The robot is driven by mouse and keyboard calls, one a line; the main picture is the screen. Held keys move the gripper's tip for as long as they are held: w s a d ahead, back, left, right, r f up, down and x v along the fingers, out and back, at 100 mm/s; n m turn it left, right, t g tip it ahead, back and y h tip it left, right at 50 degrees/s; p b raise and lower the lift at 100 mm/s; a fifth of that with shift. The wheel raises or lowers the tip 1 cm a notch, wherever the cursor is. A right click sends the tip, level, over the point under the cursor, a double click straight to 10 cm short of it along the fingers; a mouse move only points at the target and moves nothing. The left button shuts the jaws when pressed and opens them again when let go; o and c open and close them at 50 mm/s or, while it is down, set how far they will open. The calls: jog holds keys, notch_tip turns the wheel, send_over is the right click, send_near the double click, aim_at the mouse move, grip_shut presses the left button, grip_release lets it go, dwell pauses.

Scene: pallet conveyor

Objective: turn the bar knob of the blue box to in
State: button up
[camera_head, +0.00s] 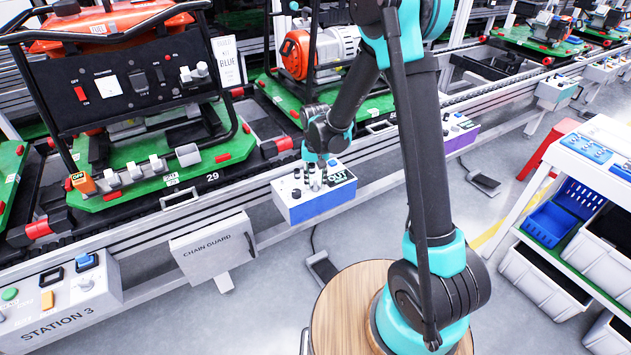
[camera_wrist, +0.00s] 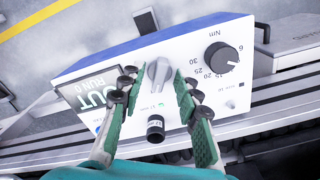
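The blue box (camera_head: 318,208) has a white top panel and blue sides, and sits on the conveyor's front rail. In the wrist view its panel (camera_wrist: 196,92) appears upside down. The grey bar knob (camera_wrist: 157,78) stands on the panel, its bar running roughly up and down in that view. Small lettering beside it is too small to read. My gripper (camera_head: 316,181) is over the box. In the wrist view my gripper (camera_wrist: 154,80) has its green fingers apart, one on each side of the bar knob. The right finger is very close; contact cannot be told.
On the panel are a black Nm dial (camera_wrist: 221,58), a black cylindrical knob (camera_wrist: 155,128) and an OUT display (camera_wrist: 91,93). A purple box (camera_head: 459,132) sits farther along the rail. A generator on a green pallet (camera_head: 170,166) stands left. A chain guard (camera_head: 214,249) hangs nearby.

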jog(key=shift+c, duration=0.3)
grip_shut()
jog(key=shift+n, duration=0.4)
jog(key=n, duration=1.1)
dwell(0.5)
